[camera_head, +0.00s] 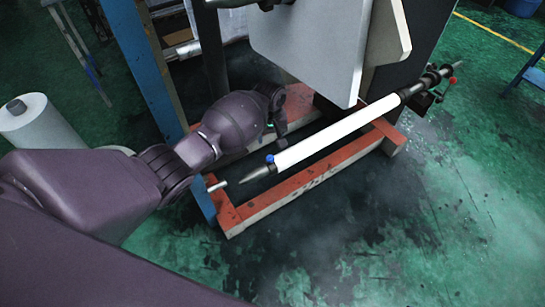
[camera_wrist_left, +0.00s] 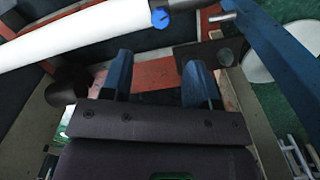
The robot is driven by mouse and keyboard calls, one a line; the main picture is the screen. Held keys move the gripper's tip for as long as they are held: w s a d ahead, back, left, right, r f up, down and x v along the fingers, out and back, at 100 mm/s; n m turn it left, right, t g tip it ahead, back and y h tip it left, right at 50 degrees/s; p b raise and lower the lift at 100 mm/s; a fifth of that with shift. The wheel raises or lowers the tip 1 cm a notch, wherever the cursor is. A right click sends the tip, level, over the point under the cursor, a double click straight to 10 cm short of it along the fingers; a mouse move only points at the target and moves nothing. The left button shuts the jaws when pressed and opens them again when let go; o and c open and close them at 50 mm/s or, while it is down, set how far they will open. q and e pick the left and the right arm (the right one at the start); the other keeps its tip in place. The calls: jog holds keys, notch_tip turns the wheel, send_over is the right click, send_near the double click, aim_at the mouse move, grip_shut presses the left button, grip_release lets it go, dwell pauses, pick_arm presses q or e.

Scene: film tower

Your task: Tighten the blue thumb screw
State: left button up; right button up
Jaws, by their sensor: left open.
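The blue thumb screw (camera_head: 270,158) sits near the pointed end of a roller shaft, at the end of a white roll (camera_head: 340,133). In the left wrist view the blue thumb screw (camera_wrist_left: 160,19) is at the top, beyond the fingertips. My left gripper (camera_head: 279,122) is behind the roll in the head view, apart from the screw. In the left wrist view my left gripper (camera_wrist_left: 158,62) has its two blue fingers spread with nothing between them. My right gripper is not in view.
An orange-red base frame (camera_head: 310,178) lies under the roll, with a blue upright (camera_head: 145,65) beside my arm. A pale panel (camera_head: 310,45) hangs above. A large white roll (camera_head: 38,128) stands on the green floor at left. The floor at lower right is clear.

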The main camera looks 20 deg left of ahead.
aim_at(270, 157)
pick_arm(q)
notch_tip(270, 157, down, 9)
jog(key=b, duration=0.3)
jog(key=shift+s, duration=0.15)
jog(key=shift+f+b, duration=0.35)
jog(key=shift+f, duration=0.4)
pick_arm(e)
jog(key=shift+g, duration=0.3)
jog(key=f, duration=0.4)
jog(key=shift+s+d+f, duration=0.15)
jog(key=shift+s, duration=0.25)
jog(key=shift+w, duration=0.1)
pick_arm(q)
jog(key=c, duration=0.7)
jog(key=shift+c, duration=1.2)
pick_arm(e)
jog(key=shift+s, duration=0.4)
